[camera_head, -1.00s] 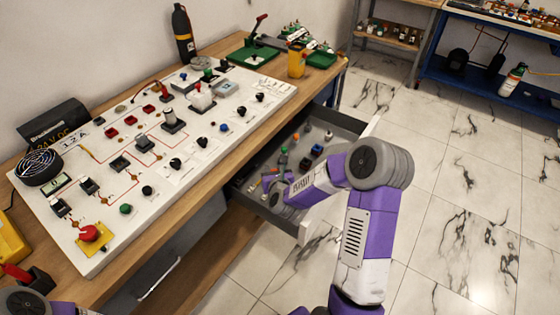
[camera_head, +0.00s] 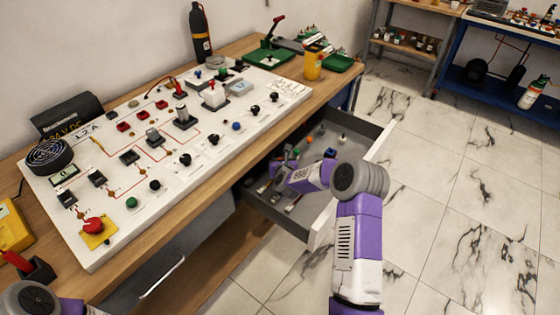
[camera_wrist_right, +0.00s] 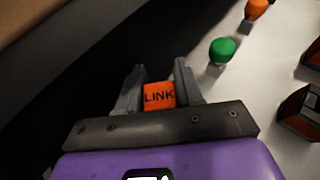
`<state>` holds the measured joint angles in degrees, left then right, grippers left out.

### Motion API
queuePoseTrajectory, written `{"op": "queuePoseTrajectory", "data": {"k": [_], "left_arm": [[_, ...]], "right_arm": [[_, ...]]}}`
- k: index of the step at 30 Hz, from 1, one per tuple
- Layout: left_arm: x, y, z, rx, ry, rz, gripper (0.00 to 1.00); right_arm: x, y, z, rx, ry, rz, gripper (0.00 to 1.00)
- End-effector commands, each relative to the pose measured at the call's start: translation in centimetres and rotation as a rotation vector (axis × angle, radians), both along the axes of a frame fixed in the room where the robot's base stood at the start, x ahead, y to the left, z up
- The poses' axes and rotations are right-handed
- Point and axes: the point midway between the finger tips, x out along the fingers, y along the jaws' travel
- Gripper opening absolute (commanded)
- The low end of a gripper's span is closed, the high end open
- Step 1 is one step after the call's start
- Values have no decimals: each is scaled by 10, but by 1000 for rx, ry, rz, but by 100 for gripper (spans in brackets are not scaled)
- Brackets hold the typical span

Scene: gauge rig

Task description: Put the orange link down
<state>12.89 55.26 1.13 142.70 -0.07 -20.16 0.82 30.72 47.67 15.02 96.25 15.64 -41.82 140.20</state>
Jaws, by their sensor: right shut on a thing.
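The orange link (camera_wrist_right: 159,95), a small block marked LINK, sits between the two fingers of my right gripper (camera_wrist_right: 158,92) in the right wrist view. The gripper is shut on it. In the head view my right gripper (camera_head: 281,176) is low inside the open drawer (camera_head: 284,222), near its left side. The link itself is hard to make out there. In the wrist view the drawer's pale floor lies to the right of the link, and a dark area to the left. I cannot tell whether the link touches the floor. My left gripper is out of view.
A green-topped part (camera_wrist_right: 222,50) and an orange-topped part (camera_wrist_right: 256,9) stand right of the fingers. A dark red block (camera_wrist_right: 301,110) is farther right. The white control panel (camera_head: 215,160) lies on the bench above the drawer.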

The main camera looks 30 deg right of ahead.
Motion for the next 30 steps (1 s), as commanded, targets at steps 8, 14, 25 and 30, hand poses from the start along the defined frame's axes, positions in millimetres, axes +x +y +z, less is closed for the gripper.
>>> {"op": "queuePoseTrajectory", "data": {"k": [8, 14, 25, 30], "left_arm": [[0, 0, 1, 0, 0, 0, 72], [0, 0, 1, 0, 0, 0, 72], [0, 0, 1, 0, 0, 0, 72], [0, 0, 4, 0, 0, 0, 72]], "right_arm": [[0, 0, 0, 0, 0, 1, 6], [0, 0, -2, 0, 0, 1, 54], [0, 0, 0, 0, -2, 1, 61], [-11, 5, 7, 2, 0, 1, 61]]}}
